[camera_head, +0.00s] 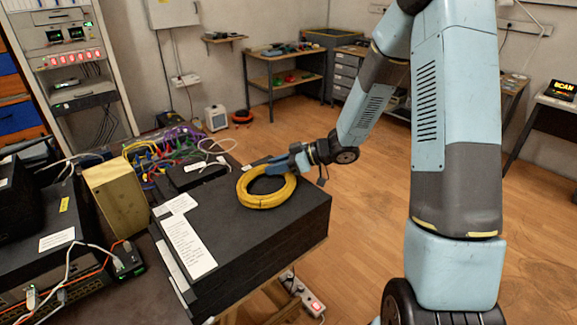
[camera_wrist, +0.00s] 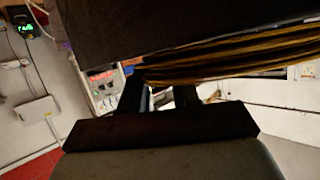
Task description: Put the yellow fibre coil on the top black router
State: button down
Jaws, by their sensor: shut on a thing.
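The yellow fibre coil (camera_head: 262,200) lies at the top of the stack of black routers (camera_head: 290,222), over the far part of the top face. My gripper (camera_head: 292,163) reaches in from the right and is shut on the coil's far rim. In the wrist view the coil (camera_wrist: 235,62) shows as yellow strands along the dark router (camera_wrist: 170,30), and my gripper's fingers (camera_wrist: 160,98) meet its edge. The coil looks flat and very close to the router's top; I cannot tell whether it rests fully on it.
White paper labels (camera_head: 187,243) lie on the stack's left side. A beige box (camera_head: 117,195), a small black box (camera_head: 195,173) and coloured cables (camera_head: 165,145) stand left and behind. A power strip (camera_head: 305,295) is on the floor. The top router's front right is clear.

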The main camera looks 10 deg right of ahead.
jog(key=c, duration=0.8)
grip_release()
jog(key=shift+f, duration=0.1)
jog(key=shift+d, duration=0.1)
